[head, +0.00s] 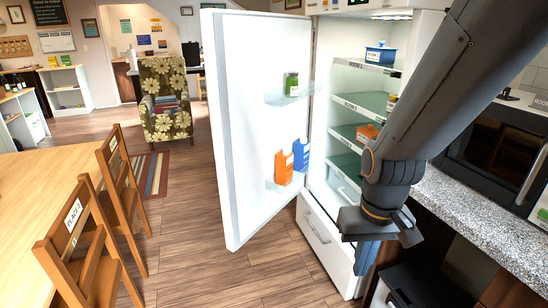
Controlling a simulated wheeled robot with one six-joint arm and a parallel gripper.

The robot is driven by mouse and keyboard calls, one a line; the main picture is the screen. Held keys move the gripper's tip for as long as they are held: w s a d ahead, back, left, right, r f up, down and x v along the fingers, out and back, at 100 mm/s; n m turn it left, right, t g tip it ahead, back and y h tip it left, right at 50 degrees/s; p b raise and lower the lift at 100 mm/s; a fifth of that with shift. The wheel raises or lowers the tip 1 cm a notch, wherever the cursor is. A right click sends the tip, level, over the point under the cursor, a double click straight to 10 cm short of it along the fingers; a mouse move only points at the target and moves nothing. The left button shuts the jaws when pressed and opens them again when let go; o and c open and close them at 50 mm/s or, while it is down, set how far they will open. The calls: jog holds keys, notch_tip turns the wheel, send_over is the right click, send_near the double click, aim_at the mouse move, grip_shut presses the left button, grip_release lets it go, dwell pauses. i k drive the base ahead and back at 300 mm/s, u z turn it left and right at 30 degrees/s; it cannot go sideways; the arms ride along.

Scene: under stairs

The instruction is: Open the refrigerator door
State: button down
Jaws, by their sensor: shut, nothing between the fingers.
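The refrigerator (323,185) stands right of centre. Its white door (250,60) is swung wide open to the left, with its inner side and door shelves facing me. My gripper (364,262) is shut and empty, pointing down in front of the lower right part of the refrigerator, apart from the door. My arm hides part of the refrigerator's right side.
Door shelves hold a green item (291,84), an orange carton (284,167) and a blue carton (301,154). A speckled counter (480,215) with a microwave (500,150) is at right. A table (45,190) and wooden chairs (118,185) are at left. The floor between is clear.

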aim_at(248, 56)
jog(key=u, duration=0.85)
jog(key=i, duration=0.8)
jog(key=u, duration=0.25)
